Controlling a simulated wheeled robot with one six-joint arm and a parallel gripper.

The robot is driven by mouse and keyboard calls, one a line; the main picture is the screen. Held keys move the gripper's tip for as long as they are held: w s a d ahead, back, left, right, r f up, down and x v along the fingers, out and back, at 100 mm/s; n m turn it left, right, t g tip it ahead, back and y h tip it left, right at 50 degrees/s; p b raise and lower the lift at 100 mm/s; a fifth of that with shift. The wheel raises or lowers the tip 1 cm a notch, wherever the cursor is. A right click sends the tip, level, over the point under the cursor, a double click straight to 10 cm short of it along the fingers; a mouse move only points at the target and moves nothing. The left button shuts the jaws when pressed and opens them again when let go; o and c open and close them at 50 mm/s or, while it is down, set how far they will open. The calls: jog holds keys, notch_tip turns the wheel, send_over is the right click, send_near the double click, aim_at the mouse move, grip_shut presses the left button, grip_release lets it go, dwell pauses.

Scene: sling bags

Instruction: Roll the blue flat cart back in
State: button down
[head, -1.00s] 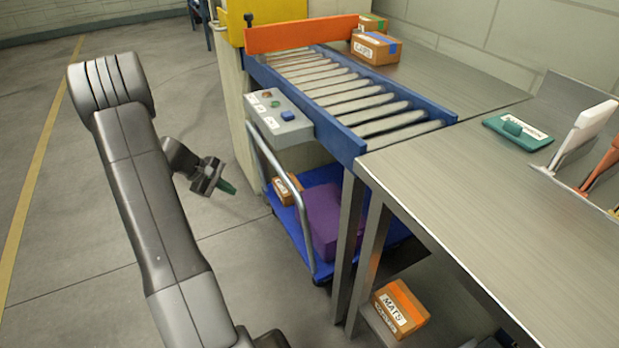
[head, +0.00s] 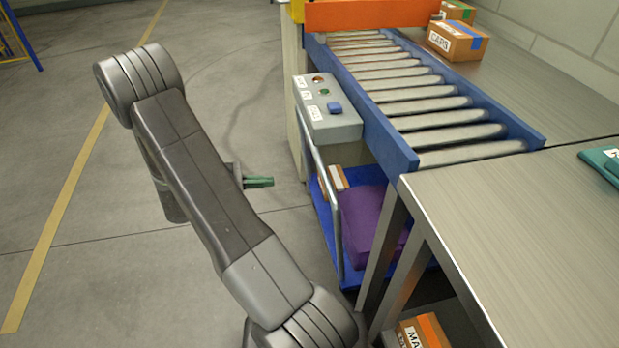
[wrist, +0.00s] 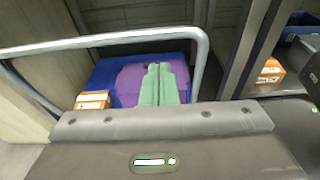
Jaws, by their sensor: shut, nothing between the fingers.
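The blue flat cart (head: 327,209) stands under the roller conveyor, with its grey push handle (head: 334,215) on the near left side. It carries a purple bag (head: 372,224) and a small cardboard box (head: 337,180). In the wrist view the blue deck (wrist: 104,76), the purple bag (wrist: 129,82) and the handle (wrist: 110,39) lie ahead of my gripper. My gripper (head: 271,181), with green fingers, is shut and empty, left of the cart handle and apart from it. The fingers (wrist: 164,84) overlap the bag in the wrist view. The cart's far part is hidden beneath the conveyor.
A control box (head: 328,113) with buttons juts out above the cart. The table (head: 520,230) and its legs stand right of the cart. A cardboard box (head: 418,335) sits on a low shelf. The floor (head: 120,240) at left is open.

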jog(key=b, duration=0.3)
send_near(327, 178)
jog(key=d+f, duration=0.2)
jog(key=d, duration=0.3)
jog(key=shift+w+d, duration=0.25)
jog(key=shift+w, duration=0.3)
jog(key=shift+d, duration=0.1)
jog(key=x, duration=0.4)
jog(key=shift+d+r, duration=0.15)
jog(key=shift+r, duration=0.25)
